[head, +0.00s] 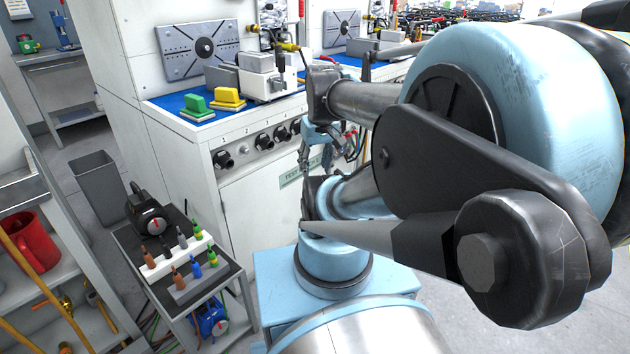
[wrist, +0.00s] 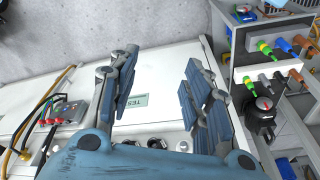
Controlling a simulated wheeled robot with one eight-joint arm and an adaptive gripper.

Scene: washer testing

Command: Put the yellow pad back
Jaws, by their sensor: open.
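The yellow pad (head: 228,97) sits on the blue mat of the test bench in the head view, just right of the green pad (head: 194,104). My gripper (head: 306,150) is in front of the bench's front panel, right of and lower than the pads, and partly hidden by my arm. In the wrist view my gripper (wrist: 157,83) has its two fingers spread apart with nothing between them. The bench front and its label (wrist: 133,106) show beyond the fingers. The yellow pad does not show in the wrist view.
The bench (head: 240,185) has several knobs along its front edge and a grey fixture (head: 263,78) behind the pads. A small cart (head: 181,285) with several coloured connectors stands at lower left, with a grey bin (head: 97,185) behind it. Shelves with a red mug (head: 31,244) stand far left.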

